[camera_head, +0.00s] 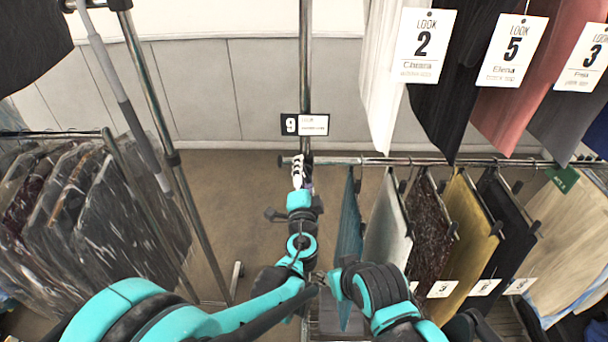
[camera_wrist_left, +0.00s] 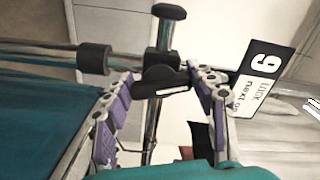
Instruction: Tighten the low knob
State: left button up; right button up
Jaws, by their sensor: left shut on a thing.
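The low knob (camera_wrist_left: 160,79) is a black, wing-shaped piece on the metal post, seen in the left wrist view. My left gripper (camera_wrist_left: 163,74) has its purple-padded fingers on both sides of it, with the tips closed on its ends. In the head view my left gripper (camera_head: 298,172) is at the upright, where the low rail meets it, and the knob is hidden there. A black T-shaped piece (camera_wrist_left: 168,12) stands beyond the knob in the wrist view.
A "9" look card (camera_head: 305,125) hangs on the upright just above my left gripper. Garments on the low rail (camera_head: 430,161) hang close to the right, the teal one (camera_head: 349,230) nearest. Bagged garments (camera_head: 90,210) hang at the left. Bare floor (camera_head: 228,195) lies between.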

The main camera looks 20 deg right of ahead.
pick_arm(q)
jog(key=shift+m, duration=2)
jog(key=o, duration=1.2)
jog(key=v, duration=1.2)
